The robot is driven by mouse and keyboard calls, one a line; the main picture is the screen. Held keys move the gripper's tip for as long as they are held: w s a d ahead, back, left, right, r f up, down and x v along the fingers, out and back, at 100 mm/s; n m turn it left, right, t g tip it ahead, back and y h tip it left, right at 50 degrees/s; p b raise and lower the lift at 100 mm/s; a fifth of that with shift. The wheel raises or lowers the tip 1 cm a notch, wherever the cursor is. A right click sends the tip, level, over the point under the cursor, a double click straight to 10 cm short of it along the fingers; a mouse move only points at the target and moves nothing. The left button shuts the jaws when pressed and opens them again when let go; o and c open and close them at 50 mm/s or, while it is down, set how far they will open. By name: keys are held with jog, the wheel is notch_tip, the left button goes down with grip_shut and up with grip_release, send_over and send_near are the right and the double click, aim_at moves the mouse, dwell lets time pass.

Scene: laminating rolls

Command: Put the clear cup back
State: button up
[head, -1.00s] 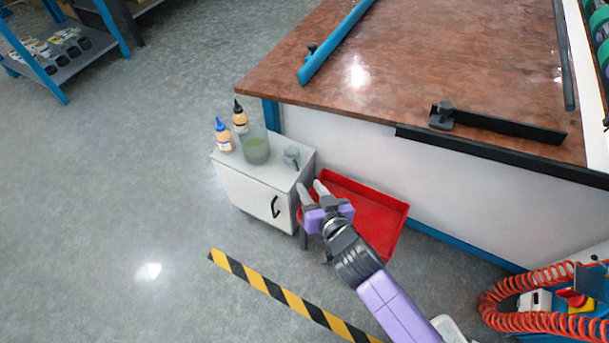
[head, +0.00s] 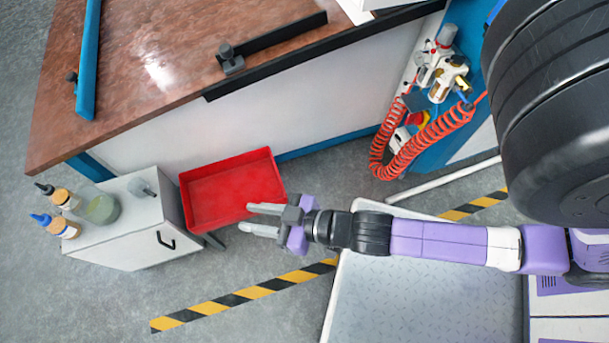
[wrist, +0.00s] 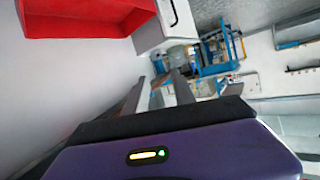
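A clear, greenish see-through cup (head: 102,208) stands upright on top of the white cabinet (head: 118,243) at the left of the head view. A smaller grey, see-through item (head: 142,188) stands beside it; I cannot tell exactly what it is. My gripper (head: 248,218) is open, with two grey fingers apart and nothing between them. It is in front of the red tray, to the right of the cabinet and apart from the cup. In the wrist view the fingers (wrist: 157,92) also stand apart, and the cup cannot be made out.
A blue-capped bottle (head: 57,226) and a black-capped bottle (head: 60,197) stand left of the cup. A red tray (head: 232,193) is right of the cabinet, below the brown-topped table (head: 125,45). Orange coiled hose (head: 425,152) hangs at the right.

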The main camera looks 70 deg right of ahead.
jog(key=s+r, duration=1.2)
jog(key=shift+s+a+r+n+t, duration=0.2)
jog(key=shift+r+n+t, duration=0.1)
jog(key=shift+t, duration=0.1)
notch_tip(320, 180, up, 26)
jog(key=p, duration=2.6)
